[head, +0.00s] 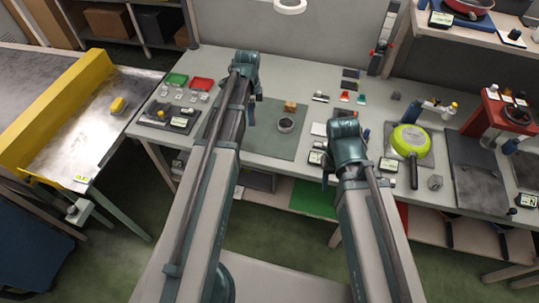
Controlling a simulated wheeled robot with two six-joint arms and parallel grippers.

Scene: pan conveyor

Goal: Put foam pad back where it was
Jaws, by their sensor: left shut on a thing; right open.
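My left gripper (252,103) is over the left part of the grey-green mat (268,148) on the bench. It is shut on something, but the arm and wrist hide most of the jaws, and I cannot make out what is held. I cannot clearly pick out the foam pad. A small tan block (290,106) lies on the mat to the right of the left gripper, with a dark round cup (286,125) just in front of it. My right gripper (327,178) is open at the bench's front edge, partly hidden by its wrist.
A lime-green pan (411,140) lies on the right, beside a dark plate (478,170). A yellow-walled conveyor (60,97) carries a yellow thing (118,105). The mat's middle front is clear.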

